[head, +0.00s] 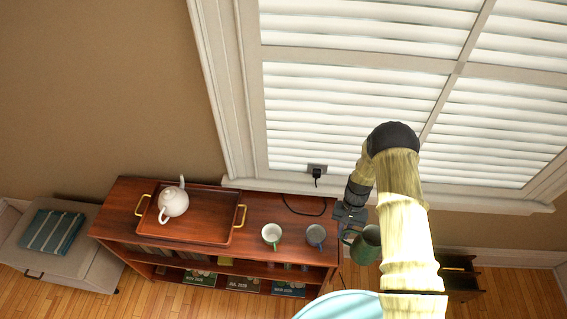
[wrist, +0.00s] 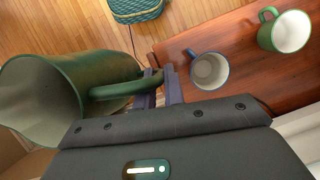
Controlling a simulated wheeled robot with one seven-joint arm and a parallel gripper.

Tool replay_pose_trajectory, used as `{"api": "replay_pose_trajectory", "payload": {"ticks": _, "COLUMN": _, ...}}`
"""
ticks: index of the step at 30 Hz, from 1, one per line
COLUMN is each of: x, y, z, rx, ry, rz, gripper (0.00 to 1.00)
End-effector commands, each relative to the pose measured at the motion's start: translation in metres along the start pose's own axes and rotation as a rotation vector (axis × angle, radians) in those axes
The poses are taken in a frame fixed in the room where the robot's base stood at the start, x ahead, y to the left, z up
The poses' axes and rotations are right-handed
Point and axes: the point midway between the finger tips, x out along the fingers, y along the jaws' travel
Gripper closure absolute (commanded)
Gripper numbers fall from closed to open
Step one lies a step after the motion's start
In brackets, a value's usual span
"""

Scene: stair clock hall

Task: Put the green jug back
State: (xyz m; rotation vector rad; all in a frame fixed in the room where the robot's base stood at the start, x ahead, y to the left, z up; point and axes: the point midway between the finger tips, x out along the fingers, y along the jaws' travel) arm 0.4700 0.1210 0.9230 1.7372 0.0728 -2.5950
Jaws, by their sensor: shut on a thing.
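The green jug (head: 370,246) hangs in the air beside the right end of the wooden shelf unit, partly behind my arm in the head view. In the wrist view the jug (wrist: 45,95) fills the left side, its open mouth facing the lower left of the picture. My gripper (head: 348,217) is shut on the jug's handle; in the wrist view the fingers (wrist: 161,88) close around the handle's end. The jug appears apart from the shelf top (head: 265,209).
A wooden tray (head: 205,238) holding a white teapot (head: 173,202) is further left. A wall socket with cord (head: 317,171) is behind. A dark drawer unit (head: 461,277) stands right.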

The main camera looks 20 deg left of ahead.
Motion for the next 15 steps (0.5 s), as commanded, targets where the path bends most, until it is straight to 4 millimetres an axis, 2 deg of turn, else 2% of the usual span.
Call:
{"api": "replay_pose_trajectory", "payload": {"ticks": 1, "x": 0.011, "y": 0.019, "z": -0.004, "rx": 0.014, "ry": -0.004, "rz": -0.004, "gripper": 1.00}}
{"api": "replay_pose_trajectory", "payload": {"ticks": 6, "x": 0.044, "y": 0.069, "z": -0.011, "rx": 0.033, "ry": -0.009, "rz": -0.012, "gripper": 1.00}}
{"api": "replay_pose_trajectory", "payload": {"ticks": 9, "x": 0.062, "y": 0.085, "z": -0.015, "rx": 0.038, "ry": -0.011, "rz": -0.016, "gripper": 1.00}}
{"api": "replay_pose_trajectory", "payload": {"ticks": 15, "x": 0.097, "y": 0.107, "z": -0.024, "rx": 0.044, "ry": -0.012, "rz": -0.019, "gripper": 1.00}}
